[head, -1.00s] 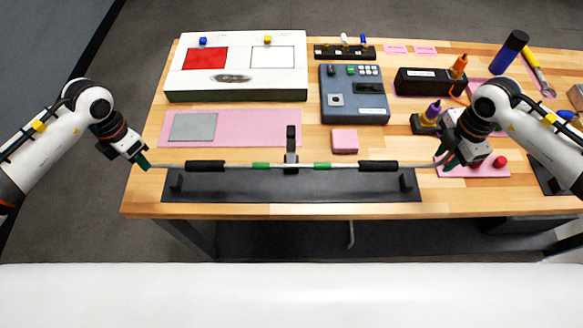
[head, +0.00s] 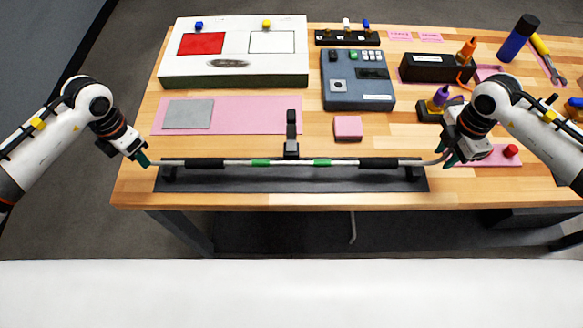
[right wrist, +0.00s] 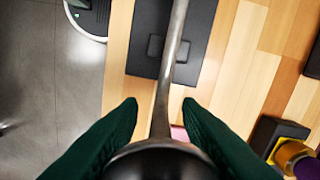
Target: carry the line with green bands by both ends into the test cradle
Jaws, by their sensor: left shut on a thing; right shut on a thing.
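The line with green bands (head: 240,162) is a thin grey rod with two green bands and two black sleeves. It spans between my grippers, roughly level. My left gripper (head: 146,160) is shut on its left end, and my right gripper (head: 447,159) is shut on its right end. In the right wrist view the line (right wrist: 166,80) runs up from between the green fingers (right wrist: 160,120). The test cradle (head: 300,185) is a long dark base with an upright at each end. The line overlaps the uprights in the head view; I cannot tell whether it touches them.
A black post (head: 291,133) stands behind the line's middle. Behind it lie a pink mat (head: 262,115) with a grey plate, a pink block (head: 348,127) and a grey instrument box (head: 357,90). A purple-tipped bottle (head: 440,97) stands near my right gripper.

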